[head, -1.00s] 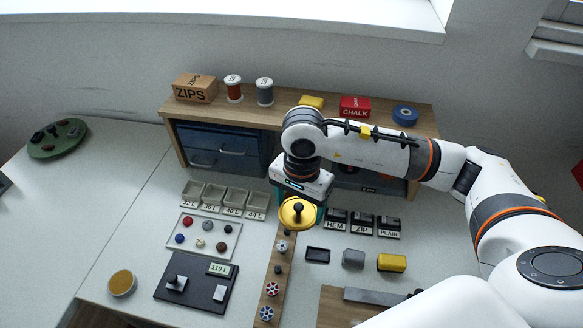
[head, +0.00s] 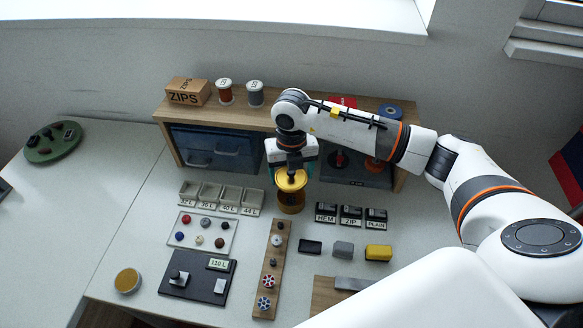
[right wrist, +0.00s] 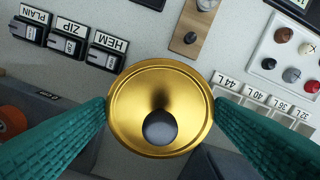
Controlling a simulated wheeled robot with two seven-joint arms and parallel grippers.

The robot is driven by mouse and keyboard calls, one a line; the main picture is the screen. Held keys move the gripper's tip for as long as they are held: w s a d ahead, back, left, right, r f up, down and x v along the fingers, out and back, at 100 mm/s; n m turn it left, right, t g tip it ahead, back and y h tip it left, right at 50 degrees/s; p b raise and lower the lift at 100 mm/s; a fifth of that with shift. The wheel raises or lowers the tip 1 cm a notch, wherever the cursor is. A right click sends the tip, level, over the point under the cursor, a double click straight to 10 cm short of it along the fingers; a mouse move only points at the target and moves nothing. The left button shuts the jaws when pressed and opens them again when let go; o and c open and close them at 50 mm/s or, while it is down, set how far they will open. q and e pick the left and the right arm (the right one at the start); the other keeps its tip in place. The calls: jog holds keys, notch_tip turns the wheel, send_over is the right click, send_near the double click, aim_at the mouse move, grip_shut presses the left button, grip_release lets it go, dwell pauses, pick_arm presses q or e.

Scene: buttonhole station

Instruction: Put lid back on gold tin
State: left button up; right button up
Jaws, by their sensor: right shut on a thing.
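The gold lid (head: 290,181), round with a dark knob, is held by my right gripper (head: 291,172), whose teal fingers are shut on it. The gold tin (head: 291,203) stands upright on the table in front of the shelf, directly below the lid. I cannot tell whether the lid touches the tin's rim. In the right wrist view, the lid (right wrist: 135,95) lies between the two fingertips of the gripper (right wrist: 160,106) with its knob towards the camera, and it hides the tin. My left gripper is not in view.
The wooden shelf (head: 262,117) with drawers stands close behind the tin. Black labelled boxes (head: 350,216) are to its right, grey bins (head: 222,197) to its left, and a wooden strip (head: 268,285) with buttons in front. A round gold-topped container (head: 127,280) stands front left.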

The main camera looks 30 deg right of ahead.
jog(key=shift+f+m, duration=0.2)
jog(key=shift+m, duration=0.1)
jog(key=shift+f+b, duration=2.3)
jog(key=shift+f, duration=0.75)
jog(key=shift+f+b, duration=0.15)
jog(key=shift+b, duration=0.2)
jog(key=o, duration=1)
